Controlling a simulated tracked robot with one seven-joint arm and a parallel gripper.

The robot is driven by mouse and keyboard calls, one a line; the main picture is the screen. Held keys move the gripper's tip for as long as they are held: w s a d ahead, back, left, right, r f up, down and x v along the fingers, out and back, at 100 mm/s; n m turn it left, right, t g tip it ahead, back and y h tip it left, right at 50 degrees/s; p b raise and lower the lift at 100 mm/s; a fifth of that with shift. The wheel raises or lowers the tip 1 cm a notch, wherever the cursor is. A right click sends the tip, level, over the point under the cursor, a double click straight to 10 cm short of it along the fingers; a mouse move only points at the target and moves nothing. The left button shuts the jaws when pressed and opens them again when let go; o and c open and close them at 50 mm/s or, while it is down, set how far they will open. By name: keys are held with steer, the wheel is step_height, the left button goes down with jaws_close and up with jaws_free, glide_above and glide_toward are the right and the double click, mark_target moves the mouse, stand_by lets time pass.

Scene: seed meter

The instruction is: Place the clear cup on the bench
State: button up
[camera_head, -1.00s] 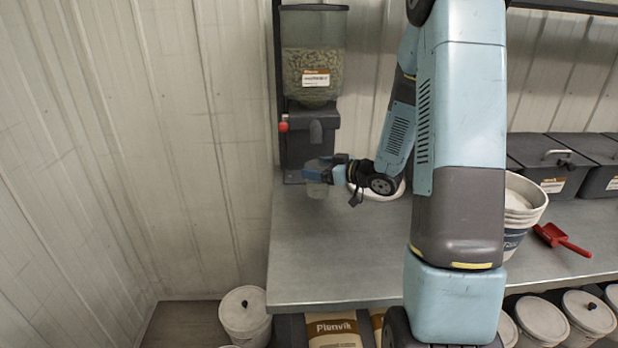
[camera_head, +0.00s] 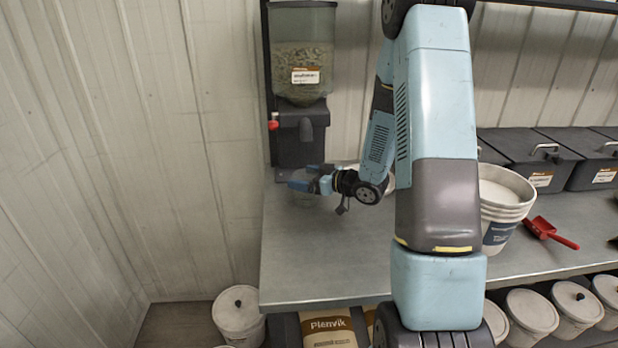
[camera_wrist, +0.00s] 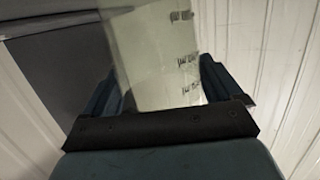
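The clear cup (camera_wrist: 155,60) fills the space between my two fingers in the wrist view, with dark marks on its side. In the head view the cup (camera_head: 304,200) is faint, in and just below my gripper (camera_head: 303,183), over the back left of the grey bench (camera_head: 310,255). My gripper is shut on the cup. It is low in front of the seed dispenser (camera_head: 300,130). I cannot tell whether the cup's base touches the bench or whether anything is inside it.
The dispenser has a red knob (camera_head: 273,125). A white round dish (camera_head: 389,184) is partly hidden behind my arm. A white bucket (camera_head: 503,205), red scoop (camera_head: 550,232) and dark bins (camera_head: 530,160) stand to the right. The bench's front left is clear.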

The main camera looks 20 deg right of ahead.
steer(key=shift+o, duration=0.5)
steer(key=shift+s+d+r, duration=0.15)
steer(key=shift+d, duration=0.05)
steer(key=v, duration=1.2)
step_height(320, 180, up, 15)
steer(key=s+d+m+h, duration=0.1)
steer(key=d+m+h, duration=0.3)
steer(key=h, duration=0.8)
steer(key=s+a+r+m+g, duration=0.1)
steer(key=s+a+g, duration=0.1)
steer(key=s, duration=0.5)
steer(key=s+a+r+m+g+y, duration=0.1)
steer(key=s+a+r+m+g, duration=0.1)
steer(key=s+a, duration=0.3)
steer(key=s+a+r+m+g, duration=0.1)
steer(key=s+a, duration=0.3)
steer(key=s, duration=0.7)
steer(key=shift+r+g, duration=0.5)
steer(key=shift+g, duration=0.1)
